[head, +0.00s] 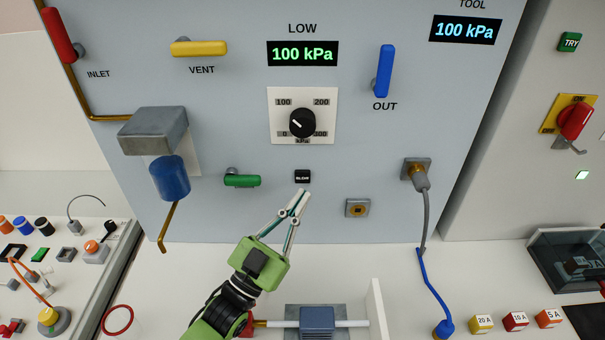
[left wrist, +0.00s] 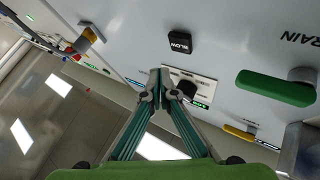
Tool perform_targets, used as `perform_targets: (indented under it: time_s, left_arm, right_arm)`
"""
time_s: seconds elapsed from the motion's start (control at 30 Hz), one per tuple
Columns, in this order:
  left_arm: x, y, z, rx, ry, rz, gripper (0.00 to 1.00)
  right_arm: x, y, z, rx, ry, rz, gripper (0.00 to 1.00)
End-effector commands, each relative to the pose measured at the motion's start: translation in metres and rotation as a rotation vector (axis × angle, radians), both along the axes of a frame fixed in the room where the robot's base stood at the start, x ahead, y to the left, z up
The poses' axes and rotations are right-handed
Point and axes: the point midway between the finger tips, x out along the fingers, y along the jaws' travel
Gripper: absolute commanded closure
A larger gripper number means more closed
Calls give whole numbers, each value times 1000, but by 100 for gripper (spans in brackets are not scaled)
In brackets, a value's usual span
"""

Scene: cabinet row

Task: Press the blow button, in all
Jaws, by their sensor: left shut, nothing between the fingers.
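The blow button (head: 303,176) is a small black square labelled BLOW on the grey-blue panel, below the pressure knob. It also shows in the left wrist view (left wrist: 180,43). My left gripper (head: 301,195) is shut and empty, with its fingertips just below the button in the head view. In the left wrist view my fingertips (left wrist: 160,75) are close to the button, with a visible gap in the picture. I cannot tell how far the tips are from the panel. My right gripper is not in view.
The black pressure knob (head: 302,123) sits above the button, and the LOW display (head: 303,54) reads 100 kPa. A green handle (head: 242,181) is to the left. A brass socket (head: 357,208) and a plugged-in hose (head: 423,207) are to the right. The panel around the button is bare.

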Motion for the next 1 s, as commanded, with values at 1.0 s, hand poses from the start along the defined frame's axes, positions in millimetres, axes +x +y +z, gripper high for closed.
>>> perform_targets:
  time_s: [1.0]
  left_arm:
    - [-22,0,0,2,0,0,100]
  right_arm:
    - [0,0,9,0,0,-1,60]
